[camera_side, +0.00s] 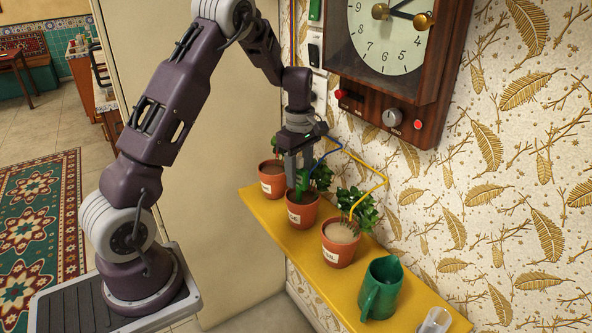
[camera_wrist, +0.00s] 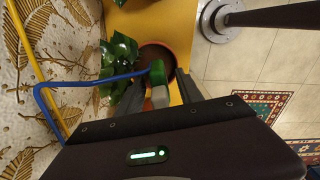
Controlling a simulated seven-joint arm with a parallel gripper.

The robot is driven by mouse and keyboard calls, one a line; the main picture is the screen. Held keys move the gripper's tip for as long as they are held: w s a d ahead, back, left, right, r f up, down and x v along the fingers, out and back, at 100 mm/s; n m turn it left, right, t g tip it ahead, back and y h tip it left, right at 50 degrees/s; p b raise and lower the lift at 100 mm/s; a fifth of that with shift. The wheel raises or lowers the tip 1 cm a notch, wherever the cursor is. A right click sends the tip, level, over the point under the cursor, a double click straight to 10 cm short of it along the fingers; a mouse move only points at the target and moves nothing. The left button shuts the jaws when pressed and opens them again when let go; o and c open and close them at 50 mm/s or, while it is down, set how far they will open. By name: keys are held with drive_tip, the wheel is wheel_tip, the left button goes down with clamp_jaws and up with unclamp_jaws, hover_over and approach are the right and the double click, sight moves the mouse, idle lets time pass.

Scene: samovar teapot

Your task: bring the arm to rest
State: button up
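My gripper (camera_side: 299,175) is at the end of the arm, pointing down over the middle terracotta pot (camera_side: 302,217) on the yellow shelf (camera_side: 381,262). In the wrist view my gripper (camera_wrist: 160,88) has its two dark fingers apart, one on each side of a green-topped piece (camera_wrist: 157,72). A blue cable (camera_wrist: 88,80) runs to that green piece, which stands over the pot's soil. Gaps show between it and the fingers. Its lower end is hard to make out.
A left pot (camera_side: 272,180) and a right pot (camera_side: 340,243) flank the middle one. A yellow cable (camera_side: 386,178) bends down to the right pot. A green jug (camera_side: 380,288) stands nearer. The wooden clock (camera_side: 395,60) hangs on the papered wall.

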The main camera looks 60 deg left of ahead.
sight(299, 158)
wheel_tip(299, 158, up, 7)
drive_tip(key=s+d+r+m+t, duration=0.2)
drive_tip(key=s+d+r+m, duration=0.5)
drive_tip(key=d+r, duration=0.25)
drive_tip(key=s+d+r+m+t, duration=0.1)
drive_tip(key=s+d+m, duration=0.4)
drive_tip(key=s+m, duration=0.2)
drive_tip(key=s+d+m+t, duration=0.2)
drive_tip(key=s+d+m, duration=0.2)
drive_tip(key=s+m, duration=0.3)
drive_tip(key=s, duration=0.4)
drive_tip(key=shift+s+d+r+t, duration=0.3)
drive_tip(key=shift+s+d+r, duration=0.05)
